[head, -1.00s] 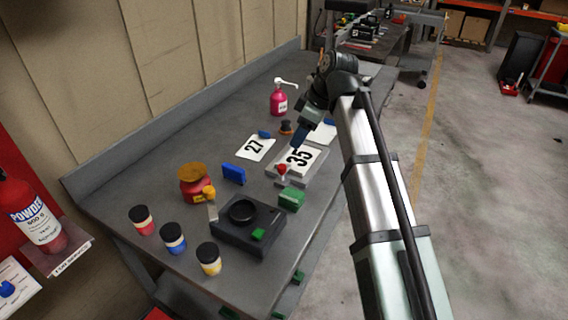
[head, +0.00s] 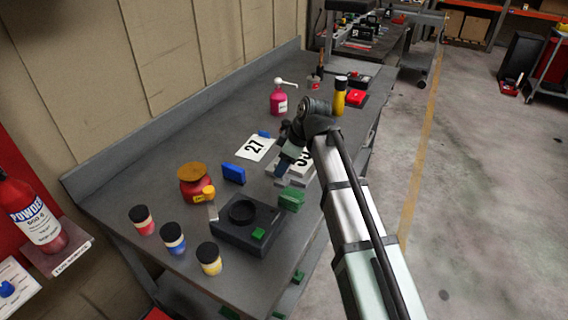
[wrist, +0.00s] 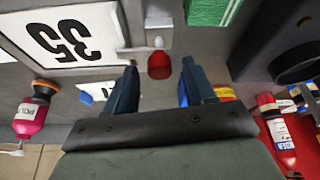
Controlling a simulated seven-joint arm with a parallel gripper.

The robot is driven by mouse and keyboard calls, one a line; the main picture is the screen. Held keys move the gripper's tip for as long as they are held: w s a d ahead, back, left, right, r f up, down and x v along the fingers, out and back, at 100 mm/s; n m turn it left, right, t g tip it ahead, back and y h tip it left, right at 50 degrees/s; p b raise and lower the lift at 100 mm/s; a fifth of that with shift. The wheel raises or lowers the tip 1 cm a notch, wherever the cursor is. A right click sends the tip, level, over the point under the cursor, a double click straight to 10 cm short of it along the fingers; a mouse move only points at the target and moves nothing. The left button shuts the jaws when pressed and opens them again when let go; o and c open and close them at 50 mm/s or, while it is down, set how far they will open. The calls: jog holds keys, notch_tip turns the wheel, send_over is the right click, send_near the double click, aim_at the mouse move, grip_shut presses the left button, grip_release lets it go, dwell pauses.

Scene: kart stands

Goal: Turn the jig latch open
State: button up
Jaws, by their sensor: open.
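The jig, a light grey block, holds a white plate numbered 35 (wrist: 62,32). In the head view the plate (head: 304,162) is partly covered by my arm. The latch has a red knob (wrist: 159,66) beside a pale metal piece at the jig's edge. My gripper (wrist: 159,72) is open, and the knob appears between its two dark fingers with space on both sides. I cannot tell how deep the knob sits between them. In the head view my gripper (head: 281,167) is low over the jig and hides the knob.
A green block (head: 291,199) and a dark box with a round cup (head: 242,212) stand close in front. A pink pump bottle (head: 278,102) stands behind.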

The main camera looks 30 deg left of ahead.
jog(key=shift+f, duration=0.2)
grip_shut()
dwell(0.5)
